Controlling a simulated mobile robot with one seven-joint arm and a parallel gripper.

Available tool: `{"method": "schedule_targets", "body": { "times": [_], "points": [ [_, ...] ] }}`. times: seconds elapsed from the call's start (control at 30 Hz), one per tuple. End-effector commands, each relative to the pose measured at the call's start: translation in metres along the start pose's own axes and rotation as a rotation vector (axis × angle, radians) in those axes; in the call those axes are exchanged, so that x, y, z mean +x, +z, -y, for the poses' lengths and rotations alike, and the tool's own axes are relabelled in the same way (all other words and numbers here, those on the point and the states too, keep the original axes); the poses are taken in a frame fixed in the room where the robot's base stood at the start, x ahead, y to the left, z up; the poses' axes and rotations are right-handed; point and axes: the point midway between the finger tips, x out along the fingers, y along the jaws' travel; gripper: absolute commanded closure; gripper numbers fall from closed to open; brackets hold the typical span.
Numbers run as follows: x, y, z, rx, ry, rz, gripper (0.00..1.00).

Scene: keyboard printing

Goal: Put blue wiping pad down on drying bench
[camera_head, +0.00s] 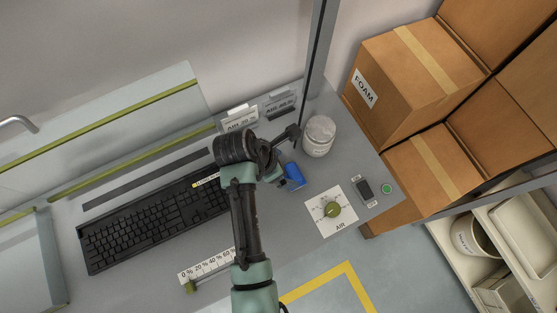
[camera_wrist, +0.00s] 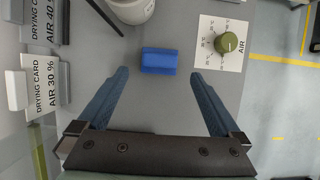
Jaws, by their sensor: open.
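The blue wiping pad (camera_wrist: 158,61) lies flat on the grey drying bench (camera_wrist: 150,110), ahead of my gripper. My gripper (camera_wrist: 159,73) is open, with its two blue-grey fingers apart on either side of the pad's near edge and touching nothing that I can see. In the head view the pad (camera_head: 293,175) shows on the grey bench (camera_head: 345,160), just right of my wrist, which hides part of it. My gripper's fingertips are hard to make out in the head view.
A green air knob (camera_head: 332,209) on a white dial card is right of the pad. A white jar (camera_head: 319,136) stands behind it, and drying cards (camera_head: 241,120) stand to the left. A black keyboard (camera_head: 150,222) lies left of my arm. Cardboard boxes (camera_head: 410,80) are beyond the bench.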

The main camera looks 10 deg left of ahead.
Motion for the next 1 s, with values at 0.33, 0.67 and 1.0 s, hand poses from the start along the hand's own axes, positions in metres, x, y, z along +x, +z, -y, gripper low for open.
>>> {"method": "schedule_targets", "body": {
  "times": [0.33, 0.67, 1.0],
  "points": [
    [-0.038, 0.000, 0.000, 0.000, -0.001, -0.001, 0.00],
    [-0.039, 0.000, 0.000, 0.000, -0.001, 0.000, 0.00],
    [-0.038, 0.000, 0.000, 0.001, -0.001, 0.000, 0.00]
  ]
}}
